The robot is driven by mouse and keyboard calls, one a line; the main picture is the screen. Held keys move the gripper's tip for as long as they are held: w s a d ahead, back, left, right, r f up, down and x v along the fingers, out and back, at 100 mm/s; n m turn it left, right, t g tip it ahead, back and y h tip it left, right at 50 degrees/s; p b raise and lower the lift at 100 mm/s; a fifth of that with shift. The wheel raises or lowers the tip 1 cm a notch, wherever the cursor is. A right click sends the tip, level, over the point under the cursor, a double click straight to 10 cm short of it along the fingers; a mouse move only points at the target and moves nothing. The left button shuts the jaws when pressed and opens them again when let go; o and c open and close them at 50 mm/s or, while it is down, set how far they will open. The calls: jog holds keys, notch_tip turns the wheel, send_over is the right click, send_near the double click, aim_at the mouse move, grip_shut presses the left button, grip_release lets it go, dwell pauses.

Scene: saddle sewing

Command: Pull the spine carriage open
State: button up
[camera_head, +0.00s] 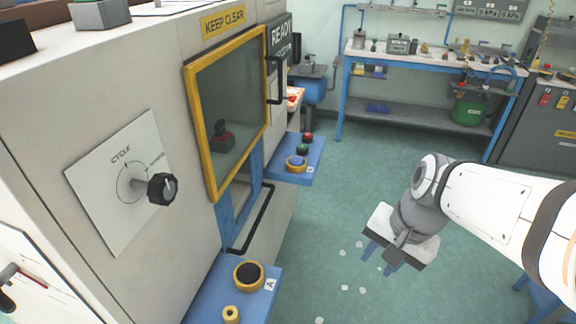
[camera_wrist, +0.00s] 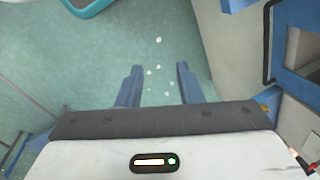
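A pale machine cabinet (camera_head: 90,95) fills the left of the head view, with a yellow-framed window (camera_head: 228,105). A black bar handle (camera_head: 262,222) sits low on the machine, below the window. I take it for the spine carriage's handle, but no label shows. A second black handle (camera_head: 275,80) is beside the window's right edge. My gripper (camera_head: 381,260) is open and empty above the green floor, to the right of the low handle and well apart from it. In the wrist view, the two blue fingers (camera_wrist: 159,72) are spread with only floor between them. A black bar (camera_wrist: 268,42) shows at the right there.
Blue shelf A (camera_head: 205,290) with buttons juts out at the front, and blue shelf B (camera_head: 302,172) farther back. A black CYCLE knob (camera_head: 162,189) sticks out from the cabinet. A blue workbench (camera_head: 430,65) stands at the back. Small white scraps (camera_head: 345,289) lie on otherwise clear floor.

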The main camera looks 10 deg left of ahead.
jog(key=w+a+f+m+g+y+b, duration=0.2)
jog(key=w+a+f+m+y, duration=0.25)
jog(key=w+a+m, duration=0.35)
jog(key=m+t+y+b, duration=0.25)
jog(key=m+y, duration=0.65)
jog(key=m, duration=1.5)
send_near(260, 214)
jog(key=a+f, duration=0.1)
jog(key=a, duration=0.3)
jog(key=a+f, duration=0.1)
jog(key=a, duration=0.5)
jog(key=shift+w+f+b, duration=0.3)
jog(key=shift+w+b, duration=0.1)
jog(key=shift+d, duration=0.1)
jog(key=shift+c, duration=0.2)
grip_shut()
